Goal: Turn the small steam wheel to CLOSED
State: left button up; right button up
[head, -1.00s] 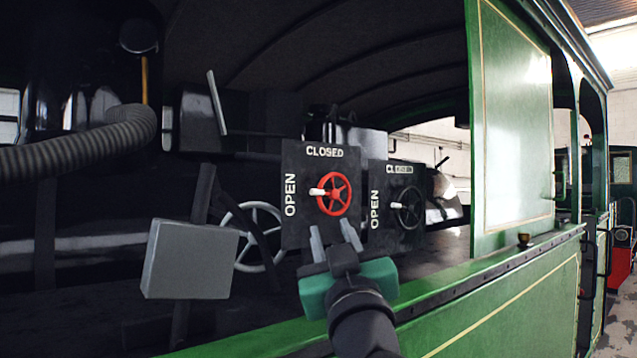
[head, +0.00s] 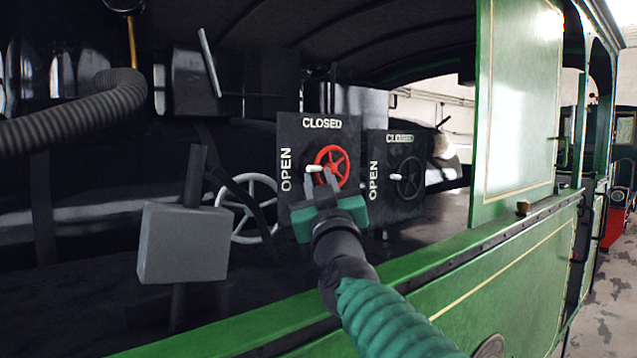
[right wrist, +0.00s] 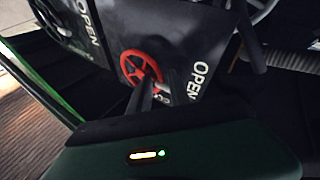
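A red wheel (head: 332,162) with a white handle (head: 314,169) sits on a dark panel (head: 296,128), marked CLOSED at the top and OPEN at the left. The handle is at the wheel's left, on the OPEN side. A dark wheel (head: 410,178) with a white handle sits on a similar panel to the right. My right gripper (head: 321,184) is open, its fingertips just in front of the red wheel's lower left, close to the handle. In the right wrist view the red wheel (right wrist: 141,68) shows just beyond the fingers; contact cannot be told. My left gripper is not in view.
A large pale spoked wheel (head: 238,210) and a grey box (head: 184,243) stand left of the panels. A ribbed hose (head: 75,112) hangs at the upper left. The tram's green side wall (head: 500,275) runs below and right of my right arm.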

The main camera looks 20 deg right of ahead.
aim_at(320, 166)
jog(key=shift+w+d+f, duration=0.1)
jog(key=shift+d+f, duration=0.1)
jog(key=shift+d, duration=0.05)
grip_shut()
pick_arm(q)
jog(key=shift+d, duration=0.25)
pick_arm(e)
jog(key=shift+d, duration=0.1)
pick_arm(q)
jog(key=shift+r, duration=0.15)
pick_arm(e)
jog(key=shift+a+r+m, duration=0.2)
jog(key=shift+m, duration=0.3)
jog(key=shift+a+r+m+g+h, duration=0.1)
jog(key=shift+r+m+g+h, duration=0.15)
jog(key=shift+m+g, duration=0.2)
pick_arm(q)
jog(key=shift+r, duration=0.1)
pick_arm(e)
jog(key=shift+r+m+g+h, duration=0.15)
jog(key=shift+r+m+g, duration=0.3)
jog(key=shift+m, duration=0.45)
jog(key=shift+r+m+g+h, duration=0.15)
jog(key=shift+r+m+g, duration=0.15)
jog(key=shift+m+g, duration=0.5)
jog(key=shift+r+m+g+h, duration=0.15)
jog(key=shift+r+m+g, duration=0.2)
jog(key=shift+m, duration=0.7)
jog(key=shift+s+r, duration=0.15)
jog(key=shift+s, duration=0.05)
